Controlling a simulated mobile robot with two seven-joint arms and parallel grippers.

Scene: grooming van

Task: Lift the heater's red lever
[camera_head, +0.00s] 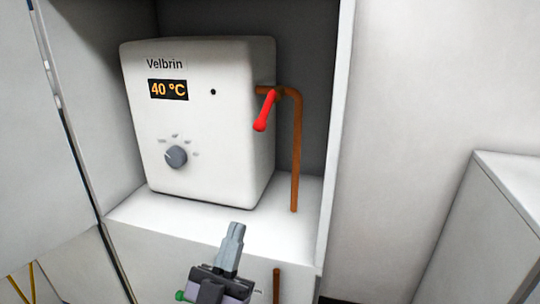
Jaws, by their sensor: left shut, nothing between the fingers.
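The white heater (200,130) stands on a shelf in an open cabinet and reads "Velbrin" and 40 °C. Its red lever (265,111) sits on the copper pipe (296,150) at the heater's right side and slants down to the left. My left gripper (236,229) is at the bottom middle, its fingers together and pointing up. It is empty, in front of the shelf's front edge, lower than the lever and apart from it. My right gripper is not in view.
A grey dial (176,156) is on the heater's front. The cabinet's right side wall (333,130) stands close to the pipe. A short copper pipe (276,284) shows below the shelf. A white cabinet (490,235) is at the right.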

